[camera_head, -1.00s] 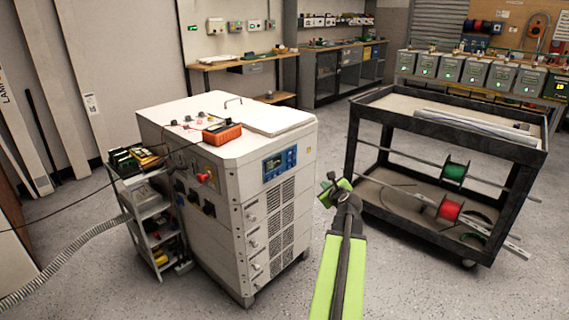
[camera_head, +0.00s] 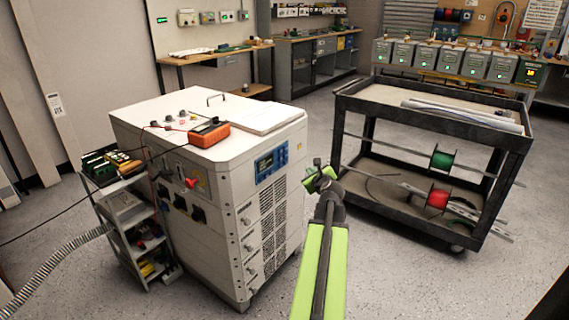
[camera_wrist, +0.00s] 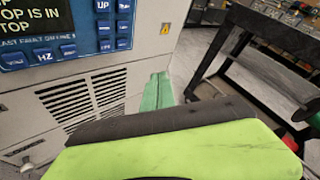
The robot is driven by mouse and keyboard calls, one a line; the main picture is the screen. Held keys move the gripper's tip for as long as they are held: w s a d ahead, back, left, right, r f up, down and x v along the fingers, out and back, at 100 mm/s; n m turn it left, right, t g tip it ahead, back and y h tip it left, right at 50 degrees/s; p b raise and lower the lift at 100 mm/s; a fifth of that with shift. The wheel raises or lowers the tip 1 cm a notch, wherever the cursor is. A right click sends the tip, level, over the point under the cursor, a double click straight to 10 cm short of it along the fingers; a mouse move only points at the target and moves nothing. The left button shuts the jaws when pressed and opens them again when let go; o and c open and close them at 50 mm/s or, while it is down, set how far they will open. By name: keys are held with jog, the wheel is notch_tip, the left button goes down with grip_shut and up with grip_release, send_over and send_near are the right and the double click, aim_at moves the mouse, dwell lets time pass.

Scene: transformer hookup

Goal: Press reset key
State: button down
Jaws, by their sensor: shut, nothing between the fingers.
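A white cabinet (camera_head: 200,160) stands left of centre in the head view. Its front carries a blue control panel (camera_head: 271,161) with a small screen. The wrist view shows this panel close at upper left, with blue keys (camera_wrist: 103,28) labelled "UP" and "HZ" among others and a dark display (camera_wrist: 30,25) reading partly "STOP". I cannot make out which key is reset. My gripper (camera_head: 318,178) is shut and empty, right of the panel and apart from it in the head view. Its green fingers (camera_wrist: 157,92) show below and right of the keys in the wrist view.
A black cart (camera_head: 430,120) with green and red spools (camera_head: 438,198) stands right of my arm. An orange meter (camera_head: 209,132) lies on the cabinet top. A small grey shelf (camera_head: 130,215) stands at its left. Open floor lies between cabinet and cart.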

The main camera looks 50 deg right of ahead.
jog(key=w, duration=0.7)
jog(key=shift+w, duration=0.35)
dwell(1.6)
jog(key=shift+w, duration=0.45)
jog(key=shift+w, duration=0.35)
dwell(0.5)
jog(key=shift+s, duration=0.8)
jog(key=shift+s, duration=2.5)
